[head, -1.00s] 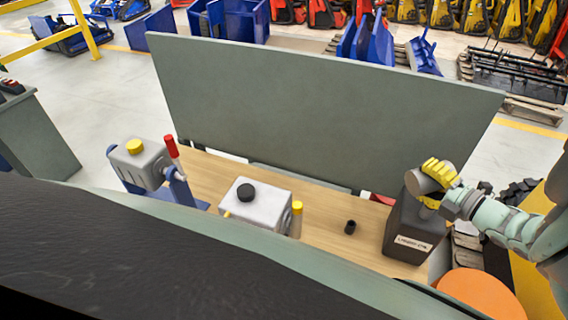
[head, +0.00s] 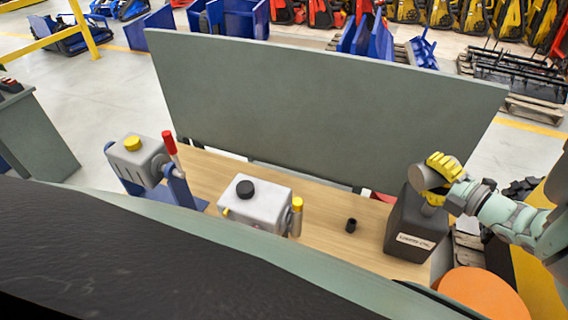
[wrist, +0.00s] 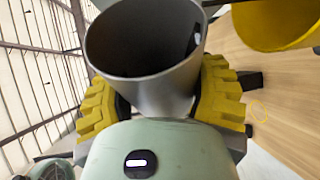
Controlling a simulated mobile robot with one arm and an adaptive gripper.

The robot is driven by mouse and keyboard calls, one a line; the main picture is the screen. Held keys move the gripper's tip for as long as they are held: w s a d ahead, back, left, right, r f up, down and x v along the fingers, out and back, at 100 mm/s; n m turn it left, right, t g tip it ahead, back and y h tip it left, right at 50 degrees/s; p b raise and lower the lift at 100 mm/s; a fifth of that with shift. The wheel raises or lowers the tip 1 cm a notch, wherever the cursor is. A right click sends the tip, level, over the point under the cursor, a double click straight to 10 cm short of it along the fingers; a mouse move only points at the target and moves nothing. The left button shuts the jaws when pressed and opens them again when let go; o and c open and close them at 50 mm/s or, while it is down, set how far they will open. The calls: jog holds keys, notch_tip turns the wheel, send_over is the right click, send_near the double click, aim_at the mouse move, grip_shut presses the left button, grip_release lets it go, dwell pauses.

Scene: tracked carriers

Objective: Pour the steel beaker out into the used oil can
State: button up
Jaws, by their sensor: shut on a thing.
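The dark grey used oil can (head: 407,220), with a white label, stands at the right end of the wooden bench. My gripper (head: 437,180) is shut on the steel beaker (head: 425,178) and holds it tilted above the can's top. In the wrist view the beaker (wrist: 150,75) sits between the two yellow fingers, its open mouth facing up the picture. Its inside looks grey, with a dark patch at the right; I cannot tell how much it holds. A yellow round-rimmed thing (wrist: 280,25), perhaps a funnel, is just beyond the mouth at upper right. The can's opening is hidden.
A small black cap (head: 351,225) lies on the bench (head: 325,213) left of the can. A light grey box with a black cap (head: 262,207) and a grey unit with a red-topped lever (head: 140,160) stand further left. A tall green panel (head: 320,110) runs behind.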

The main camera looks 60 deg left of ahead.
jog(key=shift+r+m+b, duration=0.15)
jog(key=shift+m+b, duration=0.15)
jog(key=shift+b, duration=0.75)
jog(key=shift+r+p, duration=0.25)
jog(key=shift+p, duration=0.6)
jog(key=shift+s+a+f+n+p, duration=0.15)
jog(key=shift+n+p, duration=0.35)
jog(key=shift+p, duration=0.6)
jog(key=shift+f, duration=0.4)
jog(key=shift+p, duration=0.35)
jog(key=p, duration=0.2)
jog(key=n+h+p, duration=0.1)
jog(key=p, duration=0.1)
jog(key=shift+s+r+n, duration=0.2)
jog(key=shift+r+n, duration=0.05)
jog(key=shift+n, duration=0.05)
jog(key=shift+t, duration=0.4)
